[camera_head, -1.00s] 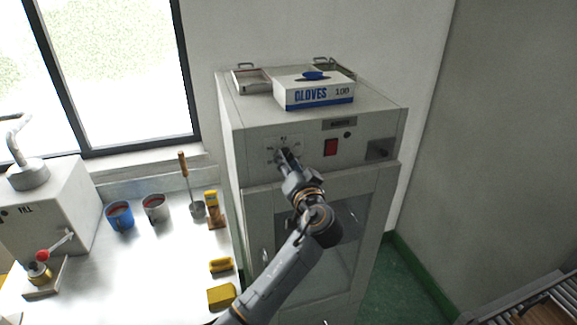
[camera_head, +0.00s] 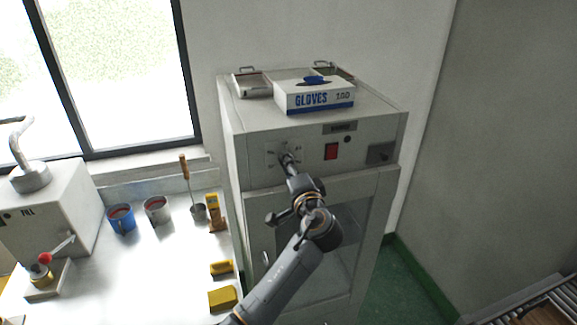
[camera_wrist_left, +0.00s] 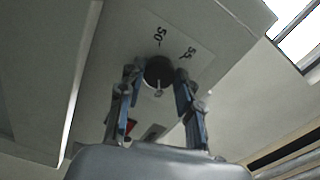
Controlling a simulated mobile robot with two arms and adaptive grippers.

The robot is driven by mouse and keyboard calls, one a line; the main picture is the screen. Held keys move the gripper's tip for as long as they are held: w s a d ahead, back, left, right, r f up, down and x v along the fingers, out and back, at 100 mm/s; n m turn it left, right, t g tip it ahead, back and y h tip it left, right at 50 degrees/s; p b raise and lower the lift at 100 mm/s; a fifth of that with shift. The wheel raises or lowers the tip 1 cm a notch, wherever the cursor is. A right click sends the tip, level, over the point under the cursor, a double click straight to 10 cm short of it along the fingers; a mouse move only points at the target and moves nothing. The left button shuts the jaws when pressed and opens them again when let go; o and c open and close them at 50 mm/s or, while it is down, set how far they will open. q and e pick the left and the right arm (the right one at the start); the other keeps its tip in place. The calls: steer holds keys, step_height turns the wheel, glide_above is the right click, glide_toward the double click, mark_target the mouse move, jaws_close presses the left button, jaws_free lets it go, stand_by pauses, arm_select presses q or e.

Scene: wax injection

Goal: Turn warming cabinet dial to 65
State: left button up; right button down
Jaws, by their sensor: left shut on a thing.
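The warming cabinet (camera_head: 330,220) stands against the wall, its door closed. Its dial is a dark round knob on the upper front panel, seen in the left wrist view (camera_wrist_left: 159,72). A pale plate (camera_head: 274,153) with number marks sits behind it; 50 and 55 are readable in the wrist view, and the current setting cannot be read. My left gripper (camera_head: 288,160) is at the dial, with its two fingers on either side of the knob in the wrist view (camera_wrist_left: 157,84). In the head view the gripper hides most of the dial. My right gripper is not in view.
A red switch (camera_head: 331,151) is right of the dial. A glove box (camera_head: 314,97) and metal trays (camera_head: 252,83) lie on the cabinet top. At left, a steel bench (camera_head: 160,262) holds a blue cup (camera_head: 121,220), a metal cup (camera_head: 157,211) and yellow blocks (camera_head: 222,298).

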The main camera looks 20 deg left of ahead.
arm_select(q)
steer(key=shift+a+r, duration=0.1)
steer(key=shift+r, duration=0.1)
stand_by(0.3)
steer(key=o, duration=1)
steer(key=shift+o, duration=0.8)
steer(key=shift+w+f, duration=0.1)
steer(key=shift+f, duration=0.05)
steer(key=v, duration=1.2)
